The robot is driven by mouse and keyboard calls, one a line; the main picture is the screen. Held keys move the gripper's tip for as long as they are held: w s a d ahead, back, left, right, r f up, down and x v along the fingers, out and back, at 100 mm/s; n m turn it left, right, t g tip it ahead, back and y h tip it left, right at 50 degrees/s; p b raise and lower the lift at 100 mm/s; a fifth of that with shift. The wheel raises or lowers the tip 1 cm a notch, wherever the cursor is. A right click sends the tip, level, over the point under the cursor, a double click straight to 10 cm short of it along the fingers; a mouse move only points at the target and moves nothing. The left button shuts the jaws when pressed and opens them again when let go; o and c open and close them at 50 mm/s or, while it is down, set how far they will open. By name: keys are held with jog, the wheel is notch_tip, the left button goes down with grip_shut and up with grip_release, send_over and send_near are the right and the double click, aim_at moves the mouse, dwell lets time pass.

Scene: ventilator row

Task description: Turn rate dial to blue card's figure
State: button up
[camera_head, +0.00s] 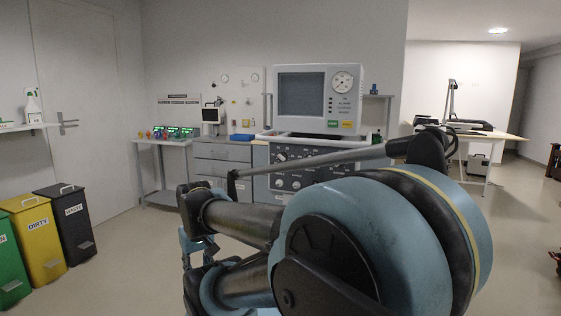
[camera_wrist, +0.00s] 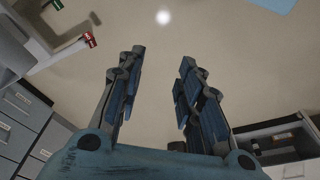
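The ventilator (camera_head: 318,97) stands beyond my arm in the head view, with a grey screen and a round white gauge (camera_head: 342,82) at its upper right. Below it is a dark panel (camera_head: 292,184) with several knobs, partly hidden by my arm. I cannot tell which knob is the rate dial, and no figures are readable. No blue card can be made out. My gripper (camera_wrist: 161,58) is open and empty in the wrist view, its two fingers apart over bare floor and away from the knobs.
Green, yellow (camera_head: 38,238) and black (camera_head: 68,222) bins stand at the left. A small table (camera_head: 163,143) with green-lit devices and grey drawers (camera_head: 222,152) line the back wall. A desk (camera_head: 490,134) stands at the right. The floor between is clear.

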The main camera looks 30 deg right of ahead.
jog(key=shift+w+d, duration=0.2)
jog(key=shift+d, duration=0.2)
jog(key=o, duration=0.5)
jog(key=shift+s+d+r, duration=0.15)
jog(key=shift+r, duration=0.05)
jog(key=n+t+h, duration=0.9)
jog(key=n+h, duration=0.5)
jog(key=n, duration=0.4)
send_near(280, 158)
jog(key=x, duration=0.9)
jog(key=shift+d+f, duration=0.1)
jog(key=shift+d, duration=0.05)
jog(key=c, duration=1.1)
